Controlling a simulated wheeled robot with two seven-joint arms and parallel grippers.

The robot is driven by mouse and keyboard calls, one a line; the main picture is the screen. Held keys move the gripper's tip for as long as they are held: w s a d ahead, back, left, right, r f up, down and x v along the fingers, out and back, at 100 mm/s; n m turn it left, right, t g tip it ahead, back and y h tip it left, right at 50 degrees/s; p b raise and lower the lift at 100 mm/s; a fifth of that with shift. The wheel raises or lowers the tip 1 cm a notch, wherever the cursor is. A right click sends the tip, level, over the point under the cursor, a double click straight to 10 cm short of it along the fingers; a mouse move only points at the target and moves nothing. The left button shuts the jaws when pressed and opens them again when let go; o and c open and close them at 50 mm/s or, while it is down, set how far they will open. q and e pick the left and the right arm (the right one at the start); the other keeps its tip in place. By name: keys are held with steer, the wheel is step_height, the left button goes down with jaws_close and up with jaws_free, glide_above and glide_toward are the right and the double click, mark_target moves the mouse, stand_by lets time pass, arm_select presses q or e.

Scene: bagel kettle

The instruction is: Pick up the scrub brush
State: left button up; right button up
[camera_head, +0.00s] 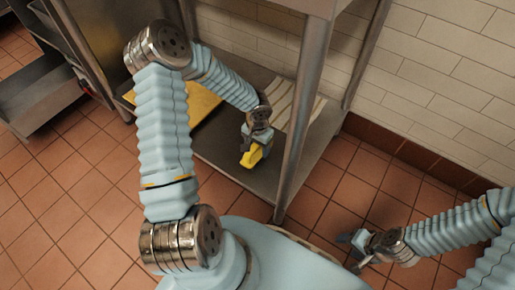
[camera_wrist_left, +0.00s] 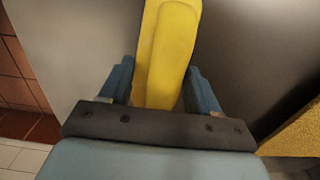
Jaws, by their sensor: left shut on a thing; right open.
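A yellow thing that looks like the scrub brush (camera_head: 252,156) is at my left gripper (camera_head: 247,147), over the grey lower shelf in the head view. In the left wrist view the yellow brush (camera_wrist_left: 167,50) stands between the two blue fingers of my left gripper (camera_wrist_left: 158,90), which is shut on it. Its bristles do not show. I cannot tell whether it touches the shelf. My right gripper (camera_head: 357,247) is open and empty over the tiled floor at the lower right.
The lower shelf (camera_head: 222,150) of a metal table is under the left gripper. A table leg (camera_head: 303,110) stands just right of it. A yellow board (camera_head: 203,101) and a pale slatted thing (camera_head: 296,104) lie on the shelf. The tiled floor (camera_head: 62,195) is clear at left.

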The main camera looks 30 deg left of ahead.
arm_select(q)
steer(key=r, duration=0.2)
steer(key=r+p, duration=0.1)
steer(key=r, duration=0.1)
steer(key=shift+s+a+r, duration=0.1)
steer(key=shift+s+a, duration=0.15)
steer(key=s+a+r+p, duration=0.3)
steer(key=s+a+r, duration=0.4)
steer(key=s, duration=0.4)
steer(key=shift+a+r, duration=0.15)
steer(key=shift+r, duration=0.75)
